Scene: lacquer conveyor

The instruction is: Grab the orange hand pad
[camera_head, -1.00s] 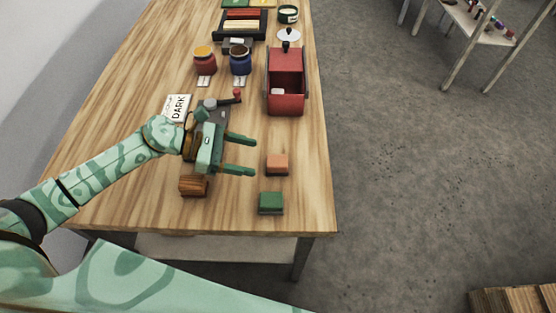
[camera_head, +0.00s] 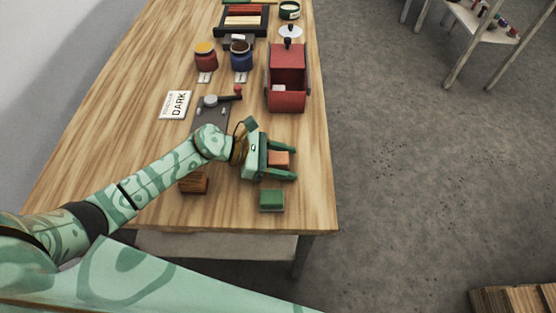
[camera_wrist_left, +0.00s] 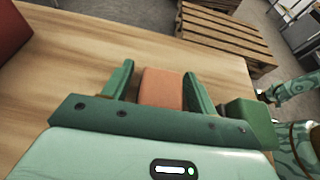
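The orange hand pad (camera_head: 278,159) lies on the wooden table near its right edge. My left gripper (camera_head: 284,160) is open, with one finger on each side of the pad in the head view. In the left wrist view, the orange pad (camera_wrist_left: 161,88) sits between the two green fingers (camera_wrist_left: 160,82), with a small gap visible on either side. I cannot tell whether the fingers are down at the pad's height. My right gripper is not clearly seen in the head view.
A green pad (camera_head: 271,200) lies just in front of the gripper and also shows in the left wrist view (camera_wrist_left: 248,122). A brown wooden block (camera_head: 193,183) sits to the left. A red box (camera_head: 287,78) stands farther back. The table's right edge is close.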

